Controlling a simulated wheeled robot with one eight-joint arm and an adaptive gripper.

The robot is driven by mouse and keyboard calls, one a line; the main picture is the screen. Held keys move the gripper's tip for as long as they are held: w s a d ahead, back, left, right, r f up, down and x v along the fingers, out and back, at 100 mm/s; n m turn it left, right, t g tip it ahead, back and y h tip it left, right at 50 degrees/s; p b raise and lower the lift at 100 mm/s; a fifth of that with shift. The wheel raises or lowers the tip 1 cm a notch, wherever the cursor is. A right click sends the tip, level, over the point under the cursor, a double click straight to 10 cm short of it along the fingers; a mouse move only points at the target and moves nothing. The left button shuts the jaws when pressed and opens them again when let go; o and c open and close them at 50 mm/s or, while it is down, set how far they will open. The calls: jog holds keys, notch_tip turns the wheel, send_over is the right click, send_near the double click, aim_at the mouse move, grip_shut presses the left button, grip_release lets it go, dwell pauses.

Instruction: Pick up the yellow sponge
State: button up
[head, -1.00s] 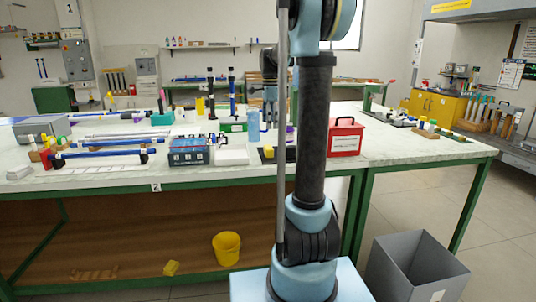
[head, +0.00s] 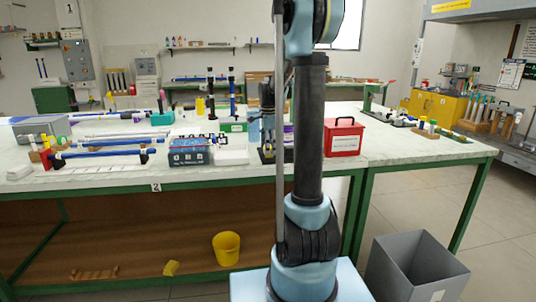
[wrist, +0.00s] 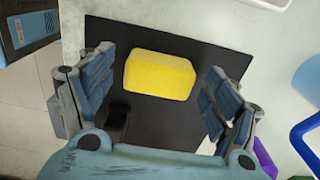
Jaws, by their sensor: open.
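The yellow sponge (wrist: 160,76) lies on a black mat (wrist: 112,32) on the worktable, in the middle of the wrist view. My gripper (wrist: 160,65) is open above it, with one finger to the left and one to the right of the sponge. Gaps show between the sponge and both fingers. In the head view my gripper (head: 268,148) is low over the table behind my arm, and the sponge is hidden there.
A blue-grey box (head: 188,152) and a white block (head: 231,157) stand left of my gripper. A red box (head: 343,137) stands to the right.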

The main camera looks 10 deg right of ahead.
jog(key=shift+f, duration=0.4)
jog(key=c, duration=1)
jog(key=shift+o, duration=0.2)
jog(key=shift+r, duration=0.1)
notch_tip(320, 180, up, 10)
jog(key=shift+f, duration=0.1)
jog(key=shift+c, duration=0.3)
